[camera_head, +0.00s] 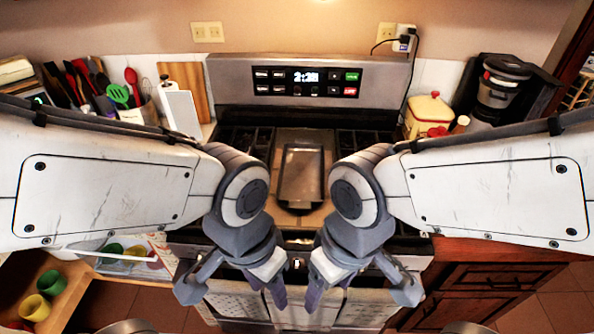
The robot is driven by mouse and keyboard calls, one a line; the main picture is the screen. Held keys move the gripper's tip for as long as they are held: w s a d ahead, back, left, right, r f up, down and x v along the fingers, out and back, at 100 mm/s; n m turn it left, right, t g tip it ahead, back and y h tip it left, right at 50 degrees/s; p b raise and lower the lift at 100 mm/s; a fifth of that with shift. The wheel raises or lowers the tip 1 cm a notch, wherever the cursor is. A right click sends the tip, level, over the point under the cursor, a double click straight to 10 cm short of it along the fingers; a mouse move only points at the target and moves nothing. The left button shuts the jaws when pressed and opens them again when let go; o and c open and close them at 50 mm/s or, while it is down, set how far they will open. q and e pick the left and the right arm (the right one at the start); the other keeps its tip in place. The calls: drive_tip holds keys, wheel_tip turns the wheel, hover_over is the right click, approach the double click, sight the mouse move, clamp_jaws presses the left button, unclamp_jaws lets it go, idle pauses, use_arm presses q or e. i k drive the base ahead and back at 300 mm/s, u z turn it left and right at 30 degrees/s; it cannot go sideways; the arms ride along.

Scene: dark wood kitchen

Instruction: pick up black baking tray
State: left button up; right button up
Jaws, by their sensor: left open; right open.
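The black baking tray (301,174) lies on the middle of the stove top, between my two forearms in the head view. It is a dark rectangle with a thin rim, its long side running away from me. My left gripper (232,290) is open in front of the stove, left of the tray's line and nearer to me. My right gripper (358,291) is open in front of the stove, to the right of that line. Both grippers are empty and apart from the tray. Their inner fingers are close to each other.
The stove's control panel (305,83) stands behind the tray. A utensil holder (138,112) and paper towel roll (181,108) are on the left counter. A yellow and red canister (429,113) and a black coffee maker (500,88) are on the right. An open drawer (62,268) holds cups.

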sight(302, 181)
drive_tip(key=u, duration=0.35)
drive_tip(key=i, duration=0.35)
drive_tip(key=u, duration=0.4)
